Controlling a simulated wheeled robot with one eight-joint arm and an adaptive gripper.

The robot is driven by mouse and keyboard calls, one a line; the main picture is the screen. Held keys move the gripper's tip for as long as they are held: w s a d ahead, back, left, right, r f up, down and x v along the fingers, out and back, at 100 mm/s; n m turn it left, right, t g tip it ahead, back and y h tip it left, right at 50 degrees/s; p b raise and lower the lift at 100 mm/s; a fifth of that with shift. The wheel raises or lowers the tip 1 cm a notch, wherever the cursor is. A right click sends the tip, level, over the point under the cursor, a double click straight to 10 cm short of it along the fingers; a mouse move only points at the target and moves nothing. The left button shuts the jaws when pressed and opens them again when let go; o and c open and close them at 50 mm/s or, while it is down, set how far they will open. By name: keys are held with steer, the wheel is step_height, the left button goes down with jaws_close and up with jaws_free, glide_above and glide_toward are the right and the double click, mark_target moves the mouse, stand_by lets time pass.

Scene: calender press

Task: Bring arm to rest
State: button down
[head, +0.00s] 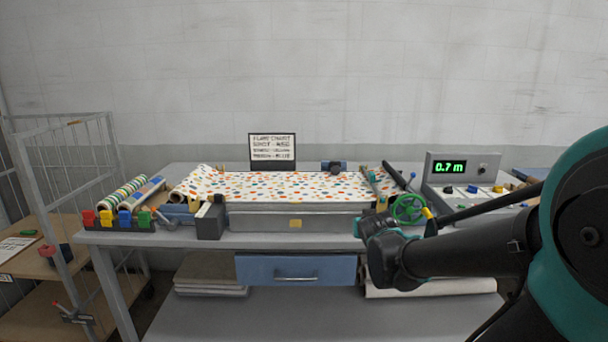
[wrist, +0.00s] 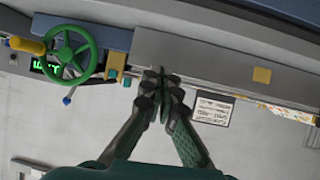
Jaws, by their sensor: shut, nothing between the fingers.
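My arm reaches in from the right in the head view, and my gripper (head: 368,224) is in front of the bench's front edge, left of the green handwheel (head: 408,208). In the wrist view my gripper (wrist: 164,75) has its fingertips together with nothing held. The wrist view is turned over, and the handwheel (wrist: 73,51) with its yellow knob shows at the upper left there. The gripper looks apart from the wheel in the head view. My forearm covers part of the bench's right side.
The calender press bench (head: 160,238) carries a dotted sheet (head: 275,185), a sign (head: 272,147) and a display box reading 0.7 m (head: 462,170). A blue drawer (head: 297,268) is shut below. Rolls (head: 125,193) lie at the left, beside a wire cart (head: 60,190).

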steer(key=s+d+f+g+y, duration=0.1)
steer(key=s+f+g, duration=0.7)
steer(key=s+f, duration=0.9)
steer(key=s, duration=0.3)
steer(key=shift+s+d+n, duration=0.15)
steer(key=shift+s+n, duration=0.15)
steer(key=shift+w+d+r, duration=0.1)
steer(key=shift+d, duration=0.05)
stand_by(0.5)
